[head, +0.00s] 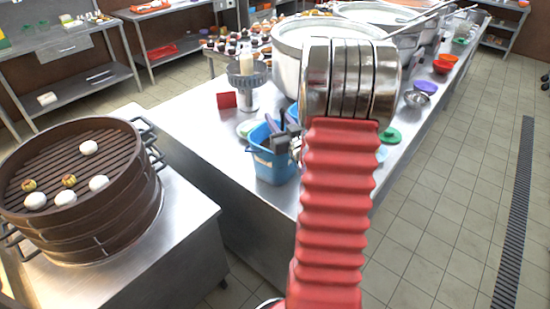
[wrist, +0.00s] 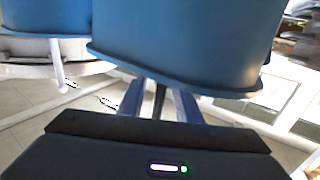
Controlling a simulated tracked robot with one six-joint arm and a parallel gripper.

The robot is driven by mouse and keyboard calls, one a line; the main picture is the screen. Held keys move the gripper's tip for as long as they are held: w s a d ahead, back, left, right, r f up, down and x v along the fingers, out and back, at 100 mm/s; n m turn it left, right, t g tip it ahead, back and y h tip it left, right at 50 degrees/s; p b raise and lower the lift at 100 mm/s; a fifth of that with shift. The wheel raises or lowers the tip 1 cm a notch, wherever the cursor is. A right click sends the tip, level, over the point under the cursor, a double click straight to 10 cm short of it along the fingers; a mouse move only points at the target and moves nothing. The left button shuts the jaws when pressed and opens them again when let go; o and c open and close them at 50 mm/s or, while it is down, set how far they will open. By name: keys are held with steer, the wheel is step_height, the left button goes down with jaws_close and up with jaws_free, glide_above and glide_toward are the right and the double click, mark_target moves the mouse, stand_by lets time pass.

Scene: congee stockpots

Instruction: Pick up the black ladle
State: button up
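A blue container (head: 272,165) stands at the near end of the steel counter in the head view. Dark upright shapes (head: 271,124) show at its top; I cannot tell if one is the black ladle. My gripper (head: 292,139) is beside the container's upper right, mostly hidden behind my red arm. In the wrist view my gripper (wrist: 160,107) has two bluish fingers apart, reaching toward a large blue container (wrist: 185,45). A thin dark upright piece (wrist: 160,98) shows between the fingers; contact cannot be told.
A brown steamer (head: 75,195) with several buns is on the left counter. Large steel pots (head: 290,70) stand behind my arm. A green lid (head: 390,135), a metal bowl (head: 417,99) and coloured bowls (head: 443,66) line the right edge. The tiled floor (head: 460,180) on the right is clear.

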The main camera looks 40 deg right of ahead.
stand_by(0.5)
steer(key=shift+c, duration=0.3)
jaws_close()
steer(key=shift+d, duration=0.1)
